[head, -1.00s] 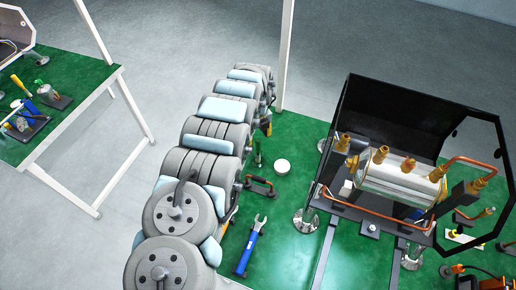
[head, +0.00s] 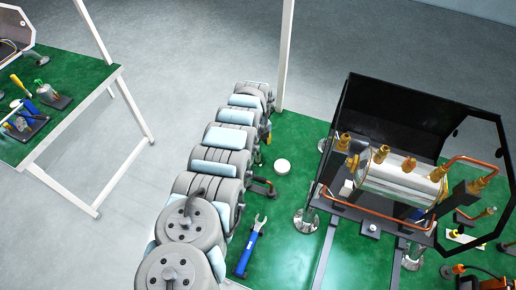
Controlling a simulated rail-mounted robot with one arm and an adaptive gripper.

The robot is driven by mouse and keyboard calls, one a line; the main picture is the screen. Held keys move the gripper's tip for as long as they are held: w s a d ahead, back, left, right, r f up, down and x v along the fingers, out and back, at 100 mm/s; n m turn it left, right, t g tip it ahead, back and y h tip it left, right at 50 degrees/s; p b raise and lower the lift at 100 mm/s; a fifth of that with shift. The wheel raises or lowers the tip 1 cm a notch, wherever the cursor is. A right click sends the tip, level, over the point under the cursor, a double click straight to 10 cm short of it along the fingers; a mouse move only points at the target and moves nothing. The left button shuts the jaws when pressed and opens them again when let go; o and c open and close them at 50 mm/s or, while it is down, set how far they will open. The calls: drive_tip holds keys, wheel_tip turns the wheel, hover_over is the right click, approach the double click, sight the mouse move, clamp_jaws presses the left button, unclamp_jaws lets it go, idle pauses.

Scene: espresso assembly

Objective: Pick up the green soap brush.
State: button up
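I cannot make out the green soap brush for certain. A small dark green upright item that showed beside my arm earlier, left of the white disc (head: 282,167), is now mostly or wholly covered by the arm. My grey arm with light blue pads runs from the bottom of the head view up over the left edge of the green mat. My gripper cannot be seen; the arm's far end hides it, so its fingers and anything between them do not show.
A blue-handled wrench (head: 249,247) lies on the green mat (head: 283,257) just right of my arm. A dark-handled tool (head: 261,187) lies close to the arm. The open espresso machine (head: 405,165) fills the right. A second table (head: 85,80) with tools stands at left.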

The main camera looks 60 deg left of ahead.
clamp_jaws()
drive_tip(key=shift+r, duration=0.2)
idle(0.3)
